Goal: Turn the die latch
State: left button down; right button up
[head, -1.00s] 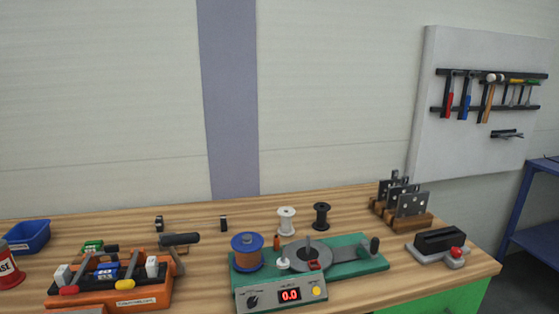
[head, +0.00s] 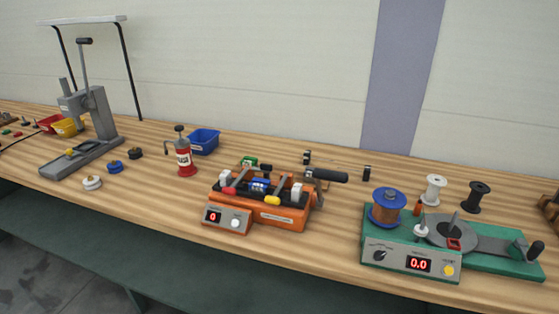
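An orange bench machine (head: 298,216) stands in the middle of the bench. A grey control box (head: 227,219) at its front left reads 0 and has a white knob. On top are a blue part (head: 260,186), a red-tipped lever (head: 229,190) and a yellow-tipped lever (head: 272,200) between white blocks. A black-handled crank (head: 328,175) sticks out at its right. I cannot tell which part is the die latch, or how it is turned. Neither of my grippers is in view.
A green winder (head: 400,250) with a copper spool (head: 388,206) stands to the right, reading 0.0. A red can (head: 185,158) and blue bin (head: 204,141) stand behind left. A grey lever press (head: 97,118) is far left. Bare bench lies in front of the orange machine.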

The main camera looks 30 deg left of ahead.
aim_at(264, 168)
jog(key=i+u, duration=0.35)
jog(key=i+l+u, duration=0.15)
jog(key=i+u, duration=0.2)
